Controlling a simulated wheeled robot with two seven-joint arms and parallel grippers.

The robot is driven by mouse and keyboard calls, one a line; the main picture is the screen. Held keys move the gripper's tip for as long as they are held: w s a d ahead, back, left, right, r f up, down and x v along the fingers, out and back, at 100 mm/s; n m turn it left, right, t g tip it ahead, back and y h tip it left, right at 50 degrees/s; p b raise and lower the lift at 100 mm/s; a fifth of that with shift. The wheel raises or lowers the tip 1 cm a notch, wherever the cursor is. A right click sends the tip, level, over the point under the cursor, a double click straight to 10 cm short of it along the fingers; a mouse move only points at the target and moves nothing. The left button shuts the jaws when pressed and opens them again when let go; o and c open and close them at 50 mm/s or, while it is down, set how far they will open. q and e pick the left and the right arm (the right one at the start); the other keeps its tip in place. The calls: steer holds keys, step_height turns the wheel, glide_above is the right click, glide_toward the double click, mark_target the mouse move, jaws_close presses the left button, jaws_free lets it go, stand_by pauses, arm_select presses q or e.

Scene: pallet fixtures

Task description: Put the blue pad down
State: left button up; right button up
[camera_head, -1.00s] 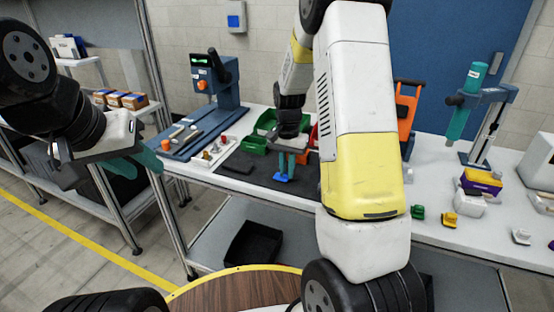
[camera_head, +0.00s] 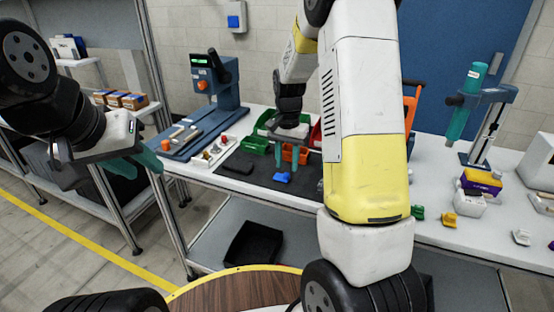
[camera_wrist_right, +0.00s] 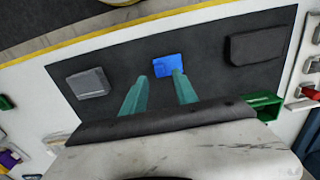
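The blue pad (camera_head: 282,177) lies flat on the dark mat (camera_head: 240,165) on the white bench. It also shows in the right wrist view (camera_wrist_right: 168,65), just beyond the fingertips. My right gripper (camera_head: 291,168) is above and behind the pad with its two teal fingers spread and nothing between them. In the right wrist view its fingers (camera_wrist_right: 158,78) are clearly apart and clear of the pad. My left gripper (camera_head: 138,168) hangs at the left, off the bench, with its teal fingers apart and empty.
A grey block (camera_wrist_right: 87,83) and a dark piece (camera_wrist_right: 258,47) lie on the mat either side of the pad. A blue press (camera_head: 215,85) stands at the left.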

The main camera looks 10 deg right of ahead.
mark_target(287, 173)
step_height(287, 173, up, 9)
steer(key=s+a+r+n+t+y, duration=0.1)
steer(key=s+a+r+n+t, duration=0.15)
steer(key=s+r, duration=0.7)
steer(key=s+a+r+n+t+y, duration=0.1)
steer(key=s+n+t, duration=0.2)
steer(key=s, duration=1.1)
steer(key=shift+a+n+t, duration=0.2)
steer(key=shift+n+t, duration=0.15)
steer(key=shift+n, duration=0.6)
